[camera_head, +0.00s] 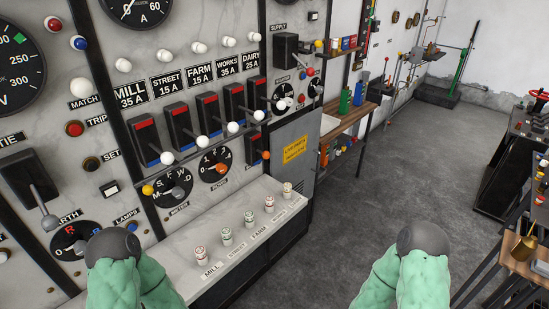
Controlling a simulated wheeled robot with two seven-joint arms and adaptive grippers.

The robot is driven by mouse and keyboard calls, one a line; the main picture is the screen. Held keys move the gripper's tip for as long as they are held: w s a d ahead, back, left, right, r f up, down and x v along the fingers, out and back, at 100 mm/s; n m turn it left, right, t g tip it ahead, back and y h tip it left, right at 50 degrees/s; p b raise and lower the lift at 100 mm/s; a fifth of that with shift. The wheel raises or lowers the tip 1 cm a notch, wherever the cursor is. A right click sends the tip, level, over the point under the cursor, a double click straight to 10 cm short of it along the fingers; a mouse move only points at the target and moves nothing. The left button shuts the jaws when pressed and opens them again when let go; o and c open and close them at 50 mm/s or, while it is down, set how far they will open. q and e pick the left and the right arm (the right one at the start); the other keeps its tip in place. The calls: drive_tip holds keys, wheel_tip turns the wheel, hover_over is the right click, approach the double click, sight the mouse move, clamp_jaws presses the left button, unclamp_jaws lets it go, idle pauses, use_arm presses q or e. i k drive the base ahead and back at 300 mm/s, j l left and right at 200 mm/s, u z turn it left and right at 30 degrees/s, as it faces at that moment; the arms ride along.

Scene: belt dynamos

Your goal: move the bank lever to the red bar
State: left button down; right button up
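I cannot read a label marking any lever as the bank lever. A row of switches on the marble panel, under MILL, STREET, FARM, WORKS and DAIRY labels, have red bars at top, such as the mill switch (147,132), and levers with white knobs (167,157) hanging low. To their right, a small switch has a lever with an orange knob (266,155). Dark rounded joints of my left and right arms show at the bottom; neither gripper's fingers are visible.
A ledge (215,262) with several small red and green capped posts juts out below the switches. A wooden shelf (345,122) with bottles stands beyond. The grey floor (400,160) is clear between the panel and a cluttered bench (520,265) at right.

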sight(265, 154)
drive_tip(key=i+l+u, duration=0.15)
drive_tip(key=l, duration=0.2)
drive_tip(key=i+l+u, duration=0.15)
drive_tip(key=l, duration=0.25)
drive_tip(key=i+l+u, duration=0.15)
drive_tip(key=l, duration=0.25)
